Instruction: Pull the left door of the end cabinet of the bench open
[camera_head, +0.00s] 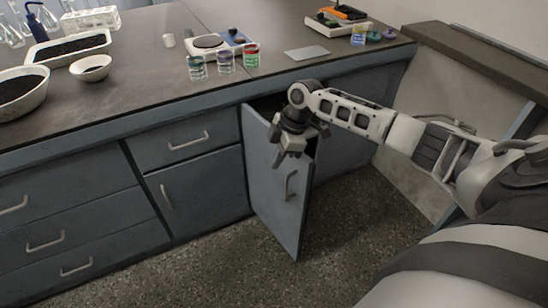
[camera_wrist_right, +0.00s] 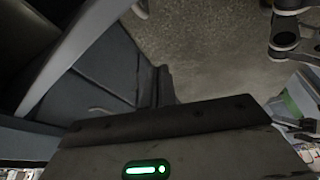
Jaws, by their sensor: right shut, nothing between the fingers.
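The left door (camera_head: 270,190) of the end cabinet is a blue-grey panel, swung part way out from the bench, with its hinge edge at the left. Its metal handle (camera_head: 290,185) is near the free edge, and nothing holds it. A dark gap shows behind the door at the top. My right gripper (camera_head: 288,155) is shut and empty, and overlaps the upper part of the door, above and apart from the handle. I cannot tell whether it touches the door. My left gripper is not seen in the head view.
The bench top (camera_head: 130,105) carries a balance (camera_head: 207,43), several sample jars (camera_head: 225,62) and bowls. Closed drawers and a small cupboard (camera_head: 205,188) lie left of the open door. A side wall is at the right. The speckled floor (camera_head: 215,265) in front is clear.

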